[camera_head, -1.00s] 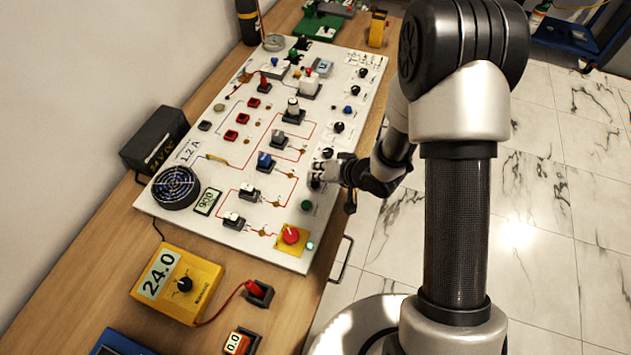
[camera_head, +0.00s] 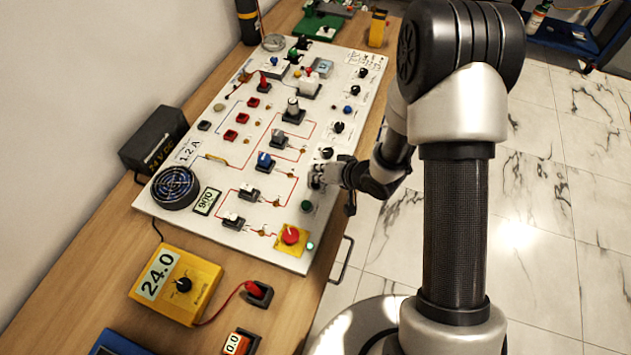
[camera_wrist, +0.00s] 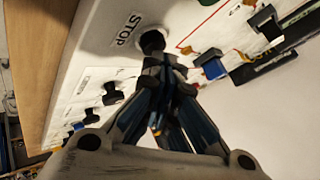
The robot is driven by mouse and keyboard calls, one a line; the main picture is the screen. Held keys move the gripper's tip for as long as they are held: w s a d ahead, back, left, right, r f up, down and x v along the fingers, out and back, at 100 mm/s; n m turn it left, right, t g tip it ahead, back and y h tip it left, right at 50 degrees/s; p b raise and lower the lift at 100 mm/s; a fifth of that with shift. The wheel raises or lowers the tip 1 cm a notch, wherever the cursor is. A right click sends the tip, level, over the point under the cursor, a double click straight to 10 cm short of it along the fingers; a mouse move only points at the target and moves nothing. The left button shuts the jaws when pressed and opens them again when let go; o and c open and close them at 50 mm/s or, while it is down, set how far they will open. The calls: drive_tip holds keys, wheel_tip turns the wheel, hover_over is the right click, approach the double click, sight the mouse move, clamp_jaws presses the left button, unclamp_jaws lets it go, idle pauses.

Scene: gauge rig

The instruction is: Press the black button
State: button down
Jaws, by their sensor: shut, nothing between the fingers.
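The black button (camera_wrist: 152,40) shows in the wrist view on the white panel, beside a label reading STOP. My gripper (camera_wrist: 166,66) is shut and empty, its fingertips right at the button's lower edge in that view. I cannot tell whether they touch it. In the head view my gripper (camera_head: 318,177) is over the right edge of the white panel (camera_head: 222,180), above the green button (camera_head: 306,205). There the gripper mostly hides the black button.
A red knob on a yellow plate (camera_head: 291,236) sits at the panel's near corner. Black knobs (camera_head: 339,127) line its right side. Switches with blue (camera_head: 264,160) and white levers stand left of the gripper. A yellow meter (camera_head: 177,285) lies on the wooden bench in front.

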drive_tip(key=shift+f, duration=0.25)
idle(0.4)
drive_tip(key=shift+r+p, duration=0.9)
drive_tip(key=shift+r, duration=0.05)
wheel_tip(320, 180, up, 5)
drive_tip(key=p, duration=0.4)
drive_tip(key=shift+p, duration=0.35)
